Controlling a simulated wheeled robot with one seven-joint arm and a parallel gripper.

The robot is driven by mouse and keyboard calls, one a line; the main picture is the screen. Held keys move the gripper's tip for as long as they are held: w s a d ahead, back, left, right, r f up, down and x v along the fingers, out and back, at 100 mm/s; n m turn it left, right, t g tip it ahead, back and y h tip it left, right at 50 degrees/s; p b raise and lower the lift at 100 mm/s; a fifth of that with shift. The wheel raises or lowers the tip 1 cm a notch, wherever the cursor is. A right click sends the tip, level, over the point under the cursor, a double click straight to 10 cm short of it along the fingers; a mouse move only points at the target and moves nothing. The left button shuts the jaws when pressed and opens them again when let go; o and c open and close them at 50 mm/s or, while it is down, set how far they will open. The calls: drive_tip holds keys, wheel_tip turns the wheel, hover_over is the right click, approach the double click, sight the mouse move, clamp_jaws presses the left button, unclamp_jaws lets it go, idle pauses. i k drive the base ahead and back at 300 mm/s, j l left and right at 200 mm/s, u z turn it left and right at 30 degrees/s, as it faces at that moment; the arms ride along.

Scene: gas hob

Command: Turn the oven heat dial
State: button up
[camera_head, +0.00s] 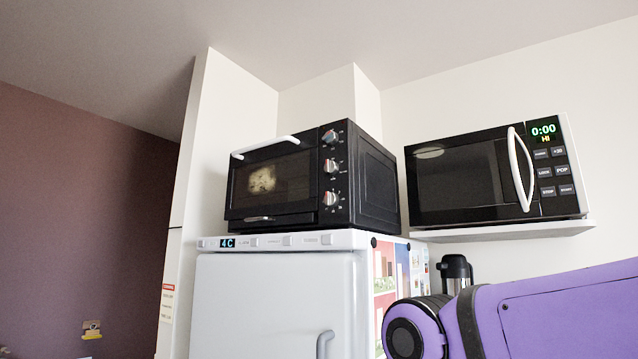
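A black toaster oven (290,185) with a white door handle (264,146) stands on top of a white fridge. Its door looks shut, and a pale patch shows behind the glass. Three dials are stacked on its right front panel: a top dial (330,137), a middle dial (331,166) and a bottom dial (330,198). The labels are too small to read, so I cannot tell which one is for heat. Part of my purple arm shows at the lower right, below and right of the oven. My gripper is out of view.
The fridge (275,300) has a display reading 4C. A microwave (490,175) sits on a white wall shelf (510,230) to the right. A flask (455,272) stands below it, partly behind my arm. The space before the oven front looks clear.

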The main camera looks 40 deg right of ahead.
sight(331, 138)
drive_tip(key=k+l+u, duration=0.2)
drive_tip(key=l+u, duration=0.15)
drive_tip(key=l, duration=0.15)
drive_tip(key=k+l+u, duration=0.25)
drive_tip(key=l+u, duration=0.15)
drive_tip(key=k+l+u, duration=0.35)
